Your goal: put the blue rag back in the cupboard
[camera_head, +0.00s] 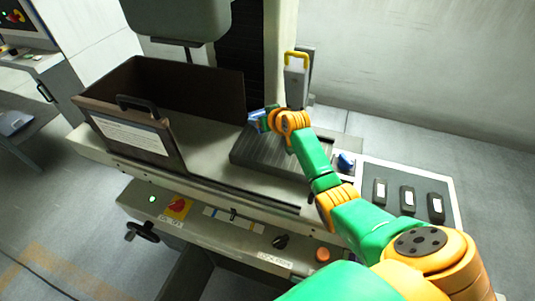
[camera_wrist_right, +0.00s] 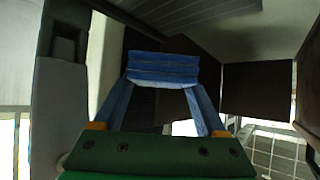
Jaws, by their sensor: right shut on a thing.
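The blue rag (camera_wrist_right: 162,68) is a folded, layered blue pad in the right wrist view, at the tips of my right gripper's two blue fingers. My right gripper (camera_head: 256,119) is shut on it and holds it over the machine's grey ribbed plate (camera_head: 268,150). In the head view the rag and the fingers are small and both blue, so I cannot separate them. I cannot make out a cupboard for certain in either view. My left gripper is not in view.
A dark open-topped box with a handle and white label (camera_head: 128,134) stands left of my right gripper. A grey block with a yellow handle (camera_head: 296,78) stands just behind it. A small blue object (camera_head: 346,160) and several dark labelled pieces (camera_head: 407,198) lie right of my forearm.

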